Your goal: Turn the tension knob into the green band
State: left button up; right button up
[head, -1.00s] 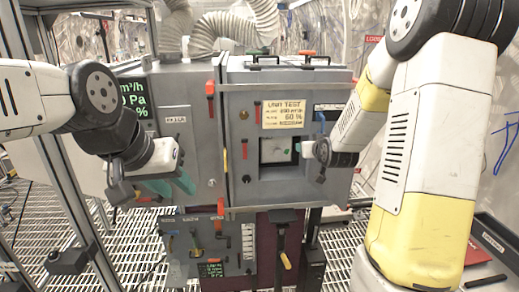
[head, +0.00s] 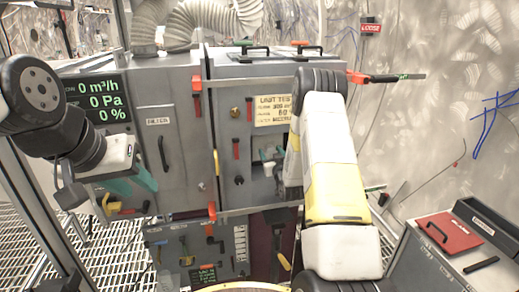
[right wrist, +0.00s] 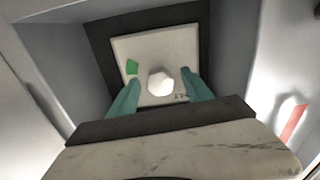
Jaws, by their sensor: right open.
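The tension knob (right wrist: 160,80) is a pale, faceted knob on a white plate (right wrist: 165,47) inside a dark-framed recess. The green band (right wrist: 132,67) is a small green patch on the plate, up and left of the knob. My right gripper (right wrist: 158,84) is open, with one teal finger on each side of the knob; I cannot tell whether they touch it. My left gripper (head: 133,184) is open and empty in front of the cabinet's left part.
The grey cabinet (head: 180,145) carries a display (head: 100,100) reading 0 m³/h, 0 Pa and 0 %, a yellowed label (head: 272,110) and several red-handled levers. Recess walls stand close around my right gripper. A grey case (head: 420,250) with a red panel stands at the right.

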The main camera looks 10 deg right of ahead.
jog(key=shift+w, duration=1.2)
grip_shut()
jog(key=shift+m, duration=0.3)
jog(key=m, duration=0.5)
jog(key=shift+m, duration=0.3)
jog(key=m, duration=0.5)
jog(key=shift+m, duration=0.3)
